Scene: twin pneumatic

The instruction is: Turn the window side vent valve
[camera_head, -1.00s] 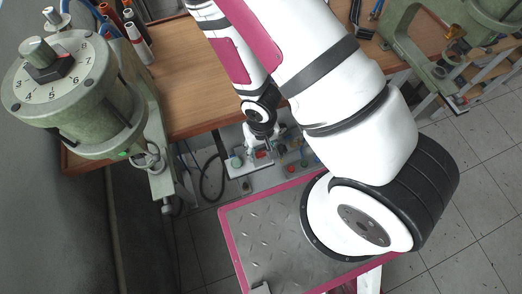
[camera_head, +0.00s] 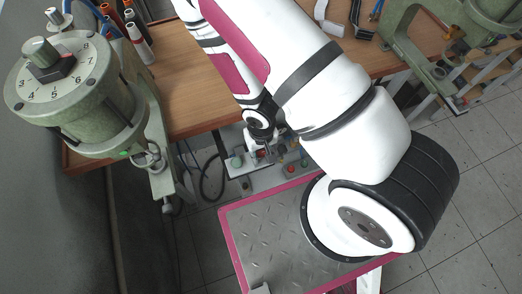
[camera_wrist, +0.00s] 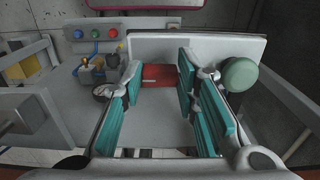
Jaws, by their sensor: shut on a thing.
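My gripper (camera_wrist: 160,78) has teal pads on both fingers. In the wrist view the fingers stand apart, with a red block (camera_wrist: 160,73) between their tips. I take them to be closed on it, though the contact is partly hidden. I cannot tell whether this red block is the vent valve's handle. In the head view my gripper (camera_head: 264,146) is small, low beside the table's edge, over a pale unit. A round green knob (camera_wrist: 240,74) is right of the fingers in the wrist view; it also shows in the head view (camera_head: 237,161).
Left of my gripper, a grey panel has red, blue and green buttons (camera_wrist: 95,33), with brass fittings (camera_wrist: 92,72) and a small gauge (camera_wrist: 104,91) below. A pink-edged metal plate (camera_head: 260,235) lies in front.

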